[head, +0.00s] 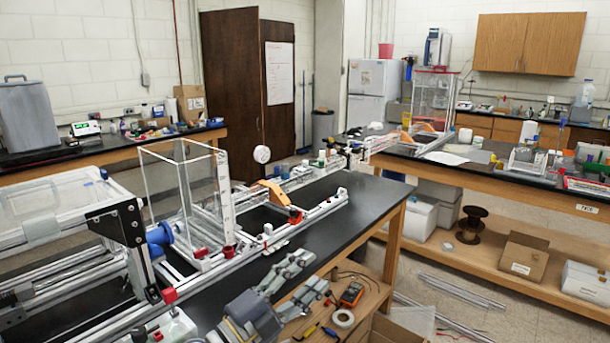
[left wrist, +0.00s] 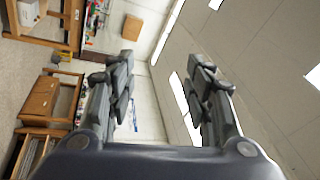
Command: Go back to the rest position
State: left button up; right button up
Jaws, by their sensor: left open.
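My left gripper (head: 315,269) is at the bottom centre of the head view, in front of the black bench, with its two grey fingers apart and pointing up and to the right. In the left wrist view the same gripper (left wrist: 160,60) has its fingers wide apart with nothing between them, only wall and ceiling behind. The extrusion frame (head: 318,207), with silver rails and red and black fittings, lies on the bench beyond the gripper, apart from it in the picture. My right gripper is not in view.
The black bench top (head: 360,200) is bare right of the rails. A lower wooden shelf holds a multimeter (head: 351,294) and a tape roll (head: 343,319), close to the gripper in the picture. Another bench with an open cardboard box (head: 523,257) below stands at right.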

pick_arm(q)
jog(key=s+a+f+n+y, duration=0.3)
jog(key=a+f+n+y, duration=0.5)
jog(key=a+n, duration=0.15)
jog(key=s+a+f+n+y, duration=0.4)
jog(key=a+f+n+y, duration=0.4)
jog(key=f+n, duration=0.15)
jog(key=s+a+f+n+g, duration=0.2)
jog(key=s+f+g, duration=0.35)
jog(key=s, duration=0.75)
jog(key=s+a+f+n+g, duration=0.1)
jog(key=s+f+g, duration=0.5)
jog(key=s, duration=0.6)
notch_tip(320, 180, down, 27)
jog(key=s, duration=0.3)
jog(key=s+a+f+g, duration=0.1)
jog(key=s+a+f, duration=0.2)
jog(key=s+f, duration=1.3)
jog(key=shift+s+f, duration=0.25)
jog(key=shift+f, duration=0.1)
